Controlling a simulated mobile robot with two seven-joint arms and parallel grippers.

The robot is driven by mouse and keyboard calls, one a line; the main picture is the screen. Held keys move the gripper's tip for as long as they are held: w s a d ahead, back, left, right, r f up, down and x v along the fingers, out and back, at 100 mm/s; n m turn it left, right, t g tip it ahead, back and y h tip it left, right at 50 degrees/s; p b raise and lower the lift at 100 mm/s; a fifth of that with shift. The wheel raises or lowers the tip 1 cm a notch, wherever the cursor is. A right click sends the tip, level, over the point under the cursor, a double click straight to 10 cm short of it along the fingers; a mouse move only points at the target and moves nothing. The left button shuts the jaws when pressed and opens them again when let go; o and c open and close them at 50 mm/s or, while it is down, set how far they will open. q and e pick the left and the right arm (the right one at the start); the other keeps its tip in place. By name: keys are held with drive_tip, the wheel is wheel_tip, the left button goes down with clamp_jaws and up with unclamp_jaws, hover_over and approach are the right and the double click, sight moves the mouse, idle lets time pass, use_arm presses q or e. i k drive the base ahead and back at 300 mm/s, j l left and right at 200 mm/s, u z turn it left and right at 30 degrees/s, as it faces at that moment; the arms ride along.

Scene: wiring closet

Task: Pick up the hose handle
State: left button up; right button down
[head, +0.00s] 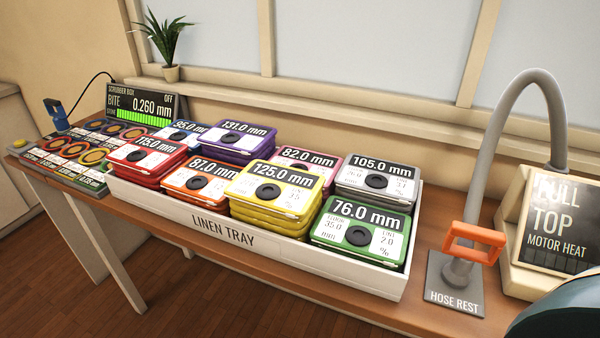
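The hose handle (474,242) is an orange, frame-shaped grip at the right of the bench in the head view. It sits upright at the lower end of a thick grey hose (497,125), above the dark plate labelled "HOSE REST" (455,288). The hose arches up from the handle and comes down behind the "FULL TOP MOTOR HEAT" box. Neither of my grippers shows in the head view, and nothing is seen holding the handle.
A white linen tray (225,238) with several coloured labelled packs fills the middle of the bench. The motor heat box (556,225) stands right of the handle. A dark rounded object (560,312) covers the lower right corner. A display (140,107) and plant (167,45) are back left.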

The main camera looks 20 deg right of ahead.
sight(456, 274)
drive_tip(key=l+z, duration=0.2)
drive_tip(key=z, duration=0.3)
drive_tip(key=l+z, duration=0.2)
drive_tip(key=z, duration=0.3)
drive_tip(key=l+z, duration=0.2)
drive_tip(key=z, duration=0.3)
